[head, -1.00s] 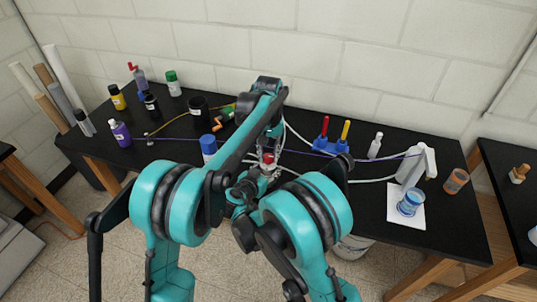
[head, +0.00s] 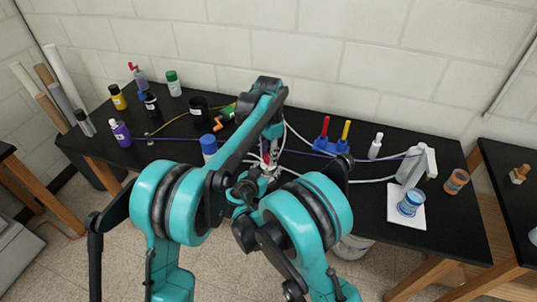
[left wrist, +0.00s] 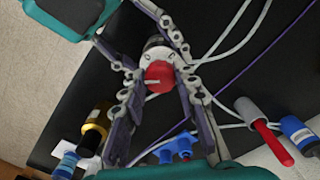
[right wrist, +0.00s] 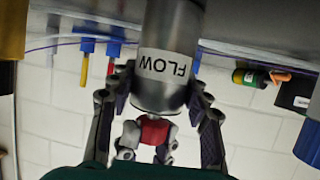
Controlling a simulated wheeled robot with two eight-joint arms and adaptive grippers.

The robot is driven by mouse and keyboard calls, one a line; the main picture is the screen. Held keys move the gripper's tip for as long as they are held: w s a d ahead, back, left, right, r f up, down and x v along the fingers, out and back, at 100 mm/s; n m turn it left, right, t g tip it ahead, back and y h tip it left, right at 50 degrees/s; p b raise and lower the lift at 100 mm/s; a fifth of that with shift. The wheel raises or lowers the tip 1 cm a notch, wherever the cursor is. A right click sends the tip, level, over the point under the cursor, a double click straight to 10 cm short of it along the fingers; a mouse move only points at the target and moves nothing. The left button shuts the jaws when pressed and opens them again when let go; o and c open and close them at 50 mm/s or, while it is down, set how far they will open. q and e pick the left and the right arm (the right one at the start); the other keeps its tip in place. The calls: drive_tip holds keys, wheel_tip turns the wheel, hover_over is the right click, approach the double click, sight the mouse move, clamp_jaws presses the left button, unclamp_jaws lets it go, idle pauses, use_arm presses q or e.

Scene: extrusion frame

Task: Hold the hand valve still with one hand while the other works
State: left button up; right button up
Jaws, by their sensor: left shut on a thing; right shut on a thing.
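The hand valve has a grey metal body (right wrist: 168,60) labelled "FLOW" in the right wrist view, and a red knob (left wrist: 160,74) at one end. In the head view the red knob (head: 266,158) is small and partly hidden by my arms. My left gripper (left wrist: 158,84) is shut on the red knob, with a finger on each side. My right gripper (right wrist: 158,96) is shut on the metal body, with a finger on each side. The two grippers' fingers are very close together. In the head view my right gripper is mostly hidden behind arm links.
White tubes (head: 375,180) and a purple cable (head: 305,152) run across the black table (head: 440,215). A blue-capped bottle (head: 208,146) stands left of the grippers. A blue rack (head: 330,147) with red and yellow handled tools stands to the right. Several bottles stand at the left.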

sight(268, 156)
use_arm(q)
drive_tip(key=m, duration=0.4)
drive_tip(key=shift+w+m, duration=0.1)
drive_tip(key=shift+m, duration=2)
drive_tip(key=o, duration=1.2)
drive_tip(key=shift+c, duration=0.2)
wheel_tip(268, 156, up, 12)
